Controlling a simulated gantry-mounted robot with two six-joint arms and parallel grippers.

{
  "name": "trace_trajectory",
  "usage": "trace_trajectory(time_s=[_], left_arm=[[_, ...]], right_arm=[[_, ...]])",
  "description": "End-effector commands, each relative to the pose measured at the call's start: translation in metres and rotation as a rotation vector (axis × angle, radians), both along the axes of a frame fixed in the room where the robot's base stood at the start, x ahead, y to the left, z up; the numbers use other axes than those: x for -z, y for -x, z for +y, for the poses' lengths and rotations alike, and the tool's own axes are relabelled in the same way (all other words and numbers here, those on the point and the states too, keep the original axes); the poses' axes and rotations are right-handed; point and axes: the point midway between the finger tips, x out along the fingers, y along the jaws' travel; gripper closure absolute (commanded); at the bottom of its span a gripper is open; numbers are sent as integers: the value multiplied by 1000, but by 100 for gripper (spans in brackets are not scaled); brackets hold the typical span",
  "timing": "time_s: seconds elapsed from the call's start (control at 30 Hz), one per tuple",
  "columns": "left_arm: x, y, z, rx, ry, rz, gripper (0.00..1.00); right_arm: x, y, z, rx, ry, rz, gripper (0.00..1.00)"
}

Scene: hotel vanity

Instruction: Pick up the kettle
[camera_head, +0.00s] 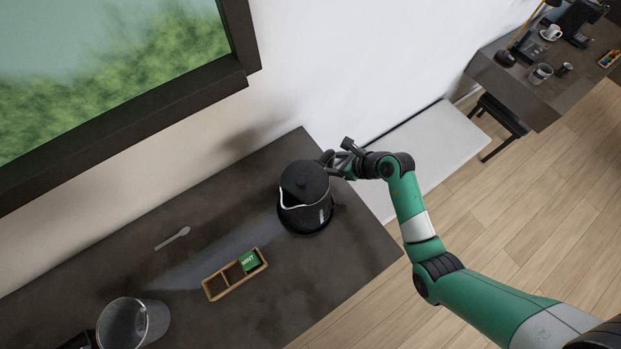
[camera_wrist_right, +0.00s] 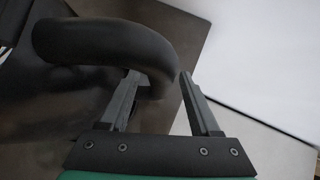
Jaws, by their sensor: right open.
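A black kettle (camera_head: 305,198) stands upright on its dark base near the right end of the dark counter in the head view. Its curved black handle (camera_wrist_right: 110,42) fills the upper left of the right wrist view. My right gripper (camera_head: 338,157) is at the handle side of the kettle. In the right wrist view my right gripper (camera_wrist_right: 158,78) has its two fingers apart, with the lower end of the handle curve between or just above them. I cannot tell whether the fingers touch it. My left gripper is not in view.
A wooden tray (camera_head: 216,287) with a green mint packet (camera_head: 249,261) lies left of the kettle. A spoon (camera_head: 173,238) and a glass container (camera_head: 133,322) are further left. The counter's right edge is close to the kettle. A desk (camera_head: 510,85) stands at the far upper right.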

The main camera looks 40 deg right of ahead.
Motion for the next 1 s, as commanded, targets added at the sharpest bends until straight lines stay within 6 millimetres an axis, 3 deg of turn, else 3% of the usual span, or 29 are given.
trace_trajectory(time_s=[0.07,0.4,1.0], left_arm=[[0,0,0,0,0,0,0],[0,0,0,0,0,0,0],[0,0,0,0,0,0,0]], right_arm=[[0,0,0,0,0,0,40],[0,0,0,0,0,0,100],[-1,0,0,1,-2,1,100]])
